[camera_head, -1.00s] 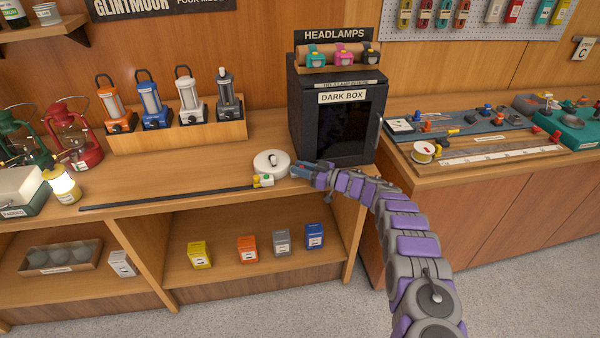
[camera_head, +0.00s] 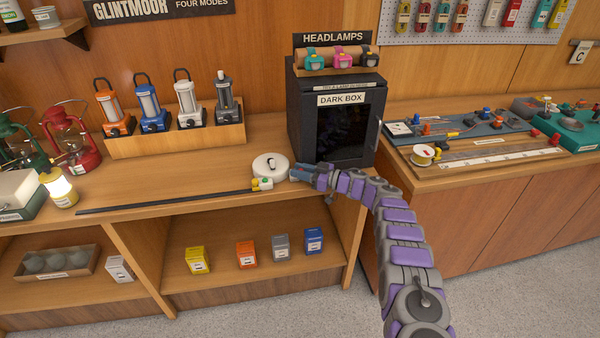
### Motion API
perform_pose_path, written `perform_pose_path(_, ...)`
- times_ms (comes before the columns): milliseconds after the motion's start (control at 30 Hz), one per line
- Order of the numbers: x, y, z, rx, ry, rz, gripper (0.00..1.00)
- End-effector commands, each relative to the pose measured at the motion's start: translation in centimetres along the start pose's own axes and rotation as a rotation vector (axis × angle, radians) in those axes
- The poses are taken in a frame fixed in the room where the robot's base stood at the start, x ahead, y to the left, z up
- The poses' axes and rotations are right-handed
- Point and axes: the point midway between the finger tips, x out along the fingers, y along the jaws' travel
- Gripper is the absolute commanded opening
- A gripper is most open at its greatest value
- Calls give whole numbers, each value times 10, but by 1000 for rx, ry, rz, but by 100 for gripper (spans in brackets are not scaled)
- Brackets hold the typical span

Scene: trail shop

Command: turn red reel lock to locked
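A round white reel (camera_head: 271,164) with a dark handle sits on the counter left of the dark box. A small yellow, white and green piece (camera_head: 264,184) is at its front, at the end of a long dark strip (camera_head: 160,203). I make out no red lock on it. A smaller pale reel (camera_head: 421,155) with a yellow rim and a small red part (camera_head: 436,150) is on the right-hand counter. My gripper (camera_head: 294,173) is low over the counter, just right of the white reel and its yellow-green piece. Its fingers are too small to read, and contact is unclear.
The dark box (camera_head: 340,127) stands close behind my arm. Lanterns in a wooden rack (camera_head: 180,135) are at the back left. Small boxes, such as a yellow one (camera_head: 197,260), are on the shelf below. The counter left of the reel is mostly clear behind the strip.

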Motion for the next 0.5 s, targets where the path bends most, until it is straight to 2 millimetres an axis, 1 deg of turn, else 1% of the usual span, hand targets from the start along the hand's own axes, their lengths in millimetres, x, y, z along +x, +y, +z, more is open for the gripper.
perform_pose_path(33, -1, 1, -1, -2, 1, 3, 32)
perform_pose_path(133, -1, 1, -1, -1, 1, 3, 42)
perform_pose_path(167, -1, 1, -1, -1, 1, 3, 43)
perform_pose_path(400, -2, 2, 0, 0, 0, 4, 43)
perform_pose_path(500, -6, 2, -1, 0, -1, 5, 43)
